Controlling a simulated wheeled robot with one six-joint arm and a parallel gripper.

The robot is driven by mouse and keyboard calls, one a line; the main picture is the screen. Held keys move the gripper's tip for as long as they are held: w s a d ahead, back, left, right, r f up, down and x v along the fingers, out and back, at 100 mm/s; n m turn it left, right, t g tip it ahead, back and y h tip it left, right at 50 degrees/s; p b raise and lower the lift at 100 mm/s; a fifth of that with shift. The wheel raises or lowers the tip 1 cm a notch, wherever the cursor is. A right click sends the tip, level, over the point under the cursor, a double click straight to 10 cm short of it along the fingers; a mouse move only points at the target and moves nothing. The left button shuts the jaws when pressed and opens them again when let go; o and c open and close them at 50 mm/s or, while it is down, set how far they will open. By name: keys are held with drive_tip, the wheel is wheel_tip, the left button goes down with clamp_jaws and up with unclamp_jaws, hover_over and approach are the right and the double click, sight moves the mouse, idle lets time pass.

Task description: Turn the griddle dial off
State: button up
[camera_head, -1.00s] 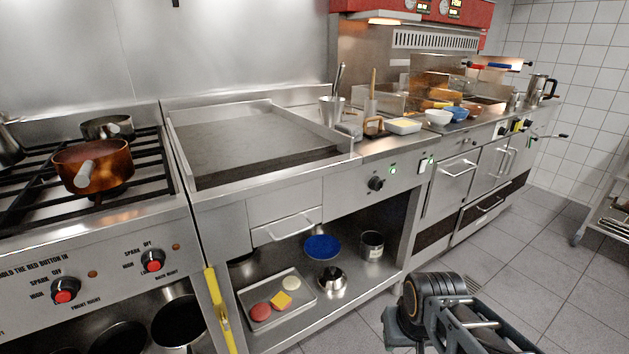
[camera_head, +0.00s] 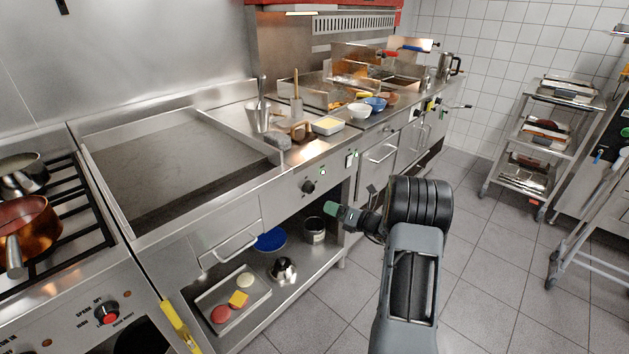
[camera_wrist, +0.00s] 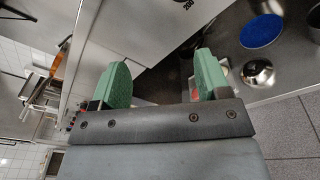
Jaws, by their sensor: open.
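Below the griddle, an open shelf holds a tray (camera_head: 255,305), a blue plate (camera_head: 270,240) and metal pots. A stove with a copper pot (camera_head: 35,230) stands at the left. A wheeled rack (camera_head: 530,150) is at the right. The tiled floor (camera_head: 480,270) between is clear.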

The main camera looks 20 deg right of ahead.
sight(313, 189)
drive_tip(key=w+m, duration=0.1)
drive_tip(key=w, duration=0.3)
drive_tip(key=w+a+m+t+h, duration=0.1)
drive_tip(key=w, duration=0.3)
drive_tip(key=w+a+m, duration=0.1)
drive_tip(key=w, duration=0.4)
drive_tip(key=shift+a+f+t+h, duration=0.1)
drive_tip(key=shift+f+t+h, duration=0.1)
drive_tip(key=shift+t+h, duration=0.1)
drive_tip(key=shift+c, duration=0.3)
drive_tip(key=c, duration=0.9)
drive_tip(key=shift+o, duration=0.2)
drive_tip(key=shift+f, duration=0.1)
drive_tip(key=shift+b, duration=0.45)
